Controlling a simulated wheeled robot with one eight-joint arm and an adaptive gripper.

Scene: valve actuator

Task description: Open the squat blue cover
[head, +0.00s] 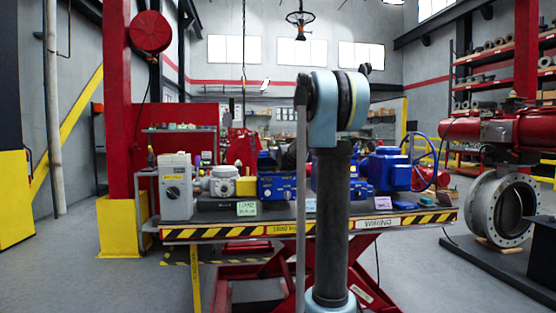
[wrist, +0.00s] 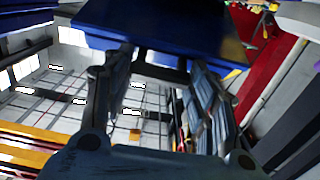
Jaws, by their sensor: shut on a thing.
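In the wrist view a broad dark blue cover (wrist: 165,28) fills the top, with a flat underside and a lighter front edge. My gripper (wrist: 160,60) reaches up to it with two dark fingers, one on each side, and is shut on it at its edge. The exact contact is hidden by the cover. In the head view my gripper is hidden behind my own arm. On the table there stand a low blue box (head: 277,187) with small labels and, right of my arm, a larger blue housing (head: 390,170). I cannot tell which of these bears the held cover.
The table (head: 215,232) has a yellow-black striped front edge and a red lift below. A grey switch box (head: 176,188) and a pale round-bodied valve unit (head: 222,182) stand at its left. A red post (head: 119,105) rises left. A large flanged valve (head: 503,208) stands right.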

